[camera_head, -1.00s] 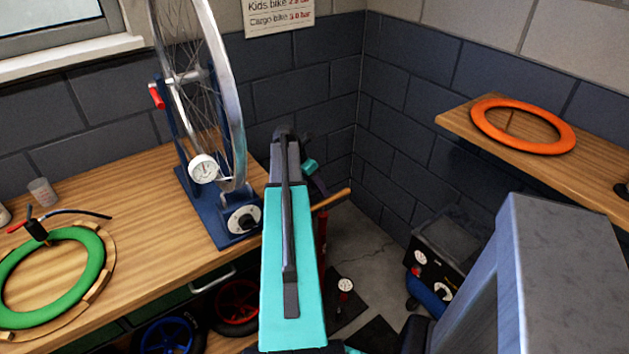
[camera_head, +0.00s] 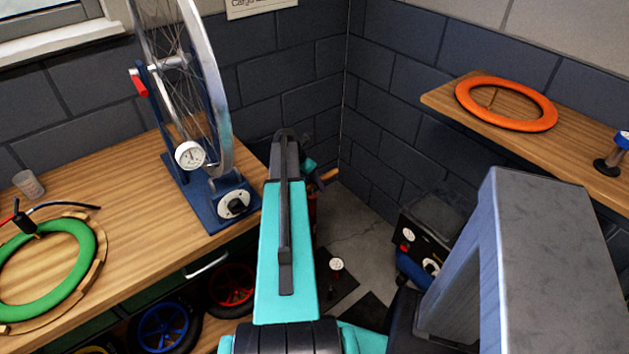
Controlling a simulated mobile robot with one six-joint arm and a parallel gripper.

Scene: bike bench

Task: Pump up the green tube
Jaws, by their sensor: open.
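The green tube (camera_head: 45,286) lies on the left of the bench inside a wooden ring. A black pump head with a red lever (camera_head: 24,219) sits at the tube's top edge, with a dark hose running right from it. The floor pump stands beyond the bench: its wooden handle (camera_head: 329,175), red barrel (camera_head: 313,208) and gauge (camera_head: 336,264) show beside my arm. My gripper (camera_head: 316,178) is at the handle's near end, open and mostly hidden behind my teal arm. I cannot tell whether it touches the handle.
A wheel in a blue truing stand (camera_head: 212,200) with a dial gauge is left of my arm. An orange tube (camera_head: 506,104) lies on the right wall shelf (camera_head: 455,101). A black compressor (camera_head: 432,225) stands on the floor. Small wheels sit under the bench.

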